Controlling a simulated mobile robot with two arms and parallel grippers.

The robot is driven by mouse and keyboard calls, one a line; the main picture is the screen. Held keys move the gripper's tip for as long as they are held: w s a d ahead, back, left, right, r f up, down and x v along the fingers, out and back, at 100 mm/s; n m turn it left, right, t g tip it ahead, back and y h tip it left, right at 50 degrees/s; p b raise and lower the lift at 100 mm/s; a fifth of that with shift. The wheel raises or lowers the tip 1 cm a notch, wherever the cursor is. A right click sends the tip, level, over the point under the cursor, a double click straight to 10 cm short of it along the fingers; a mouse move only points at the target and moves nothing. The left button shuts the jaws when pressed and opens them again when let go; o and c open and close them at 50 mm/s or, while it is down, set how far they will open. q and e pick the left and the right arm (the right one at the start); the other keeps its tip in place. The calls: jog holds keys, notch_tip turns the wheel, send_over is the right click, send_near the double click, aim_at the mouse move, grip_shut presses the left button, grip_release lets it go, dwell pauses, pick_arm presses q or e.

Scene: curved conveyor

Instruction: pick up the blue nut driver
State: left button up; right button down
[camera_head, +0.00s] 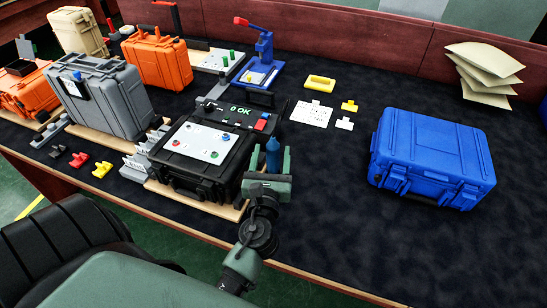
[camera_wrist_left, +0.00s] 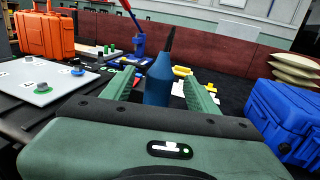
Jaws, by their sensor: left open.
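The blue nut driver (camera_head: 272,156) has a blue handle and stands upright in the head view, just right of the black case with the test panel. It also shows in the left wrist view (camera_wrist_left: 158,82), with a thin dark shaft pointing up from the handle. My left gripper (camera_head: 273,164) is open. Its two green fingers (camera_wrist_left: 160,78) stand on either side of the handle, with gaps visible at both sides in the wrist view. The handle's lower end is hidden behind the gripper body. My right gripper is not in view.
The open black case (camera_head: 180,183) with a white panel stands left of my gripper. A closed blue case (camera_head: 430,155) lies to the right. A blue press (camera_head: 261,62), yellow and white pieces, and grey and orange cases stand further back. Dark table surface is free at front right.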

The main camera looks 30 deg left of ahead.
aim_at(274, 141)
pick_arm(q)
jog(key=shift+w+a, duration=0.25)
jog(key=shift+w, duration=0.25)
jog(key=x, duration=0.3)
jog(key=shift+f, duration=0.35)
jog(key=shift+p+x, duration=0.4)
jog(key=shift+x, duration=0.45)
jog(key=c, duration=0.6)
grip_shut()
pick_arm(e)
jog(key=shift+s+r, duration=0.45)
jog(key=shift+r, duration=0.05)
